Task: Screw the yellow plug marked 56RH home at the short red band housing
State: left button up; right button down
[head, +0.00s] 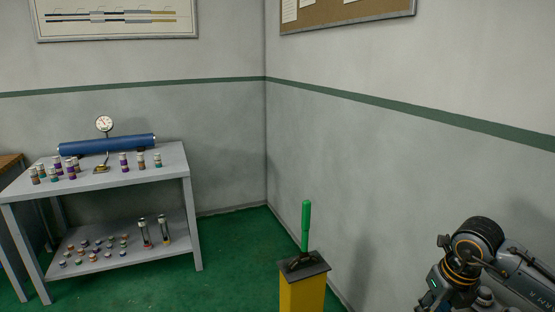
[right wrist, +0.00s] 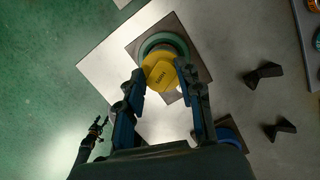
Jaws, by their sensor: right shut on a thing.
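In the right wrist view a yellow plug (right wrist: 157,76) with dark lettering, too small to read surely, sits between the fingers of my right gripper (right wrist: 163,74). The gripper is shut on it. A round green-rimmed fitting (right wrist: 172,41) on a dark square plate shows right behind the plug; I cannot tell whether the plug is in it or above it. No red band shows on any housing. A dark claw-like shape (right wrist: 97,130) at the lower left looks like my left gripper, too small to judge. The head view shows my right arm only.
In the head view a grey two-shelf bench (head: 150,171) carries a blue cylinder (head: 107,144), a gauge (head: 104,124) and several small banded pieces. A yellow post (head: 301,295) has a green handle (head: 306,225). The wrist view shows two black bow-tie pieces (right wrist: 263,74) on the tabletop.

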jog(key=m, duration=0.4)
jog(key=shift+m+h, duration=0.3)
jog(key=shift+h, duration=0.1)
jog(key=m+h, duration=0.1)
jog(key=m, duration=0.4)
jog(key=shift+f+g+p, duration=0.1)
jog(key=shift+g+p, duration=0.3)
jog(key=c, duration=1)
grip_release()
jog(key=shift+o, duration=0.2)
jog(key=shift+r+p, duration=0.75)
jog(key=shift+r, duration=0.5)
jog(key=shift+f, duration=0.1)
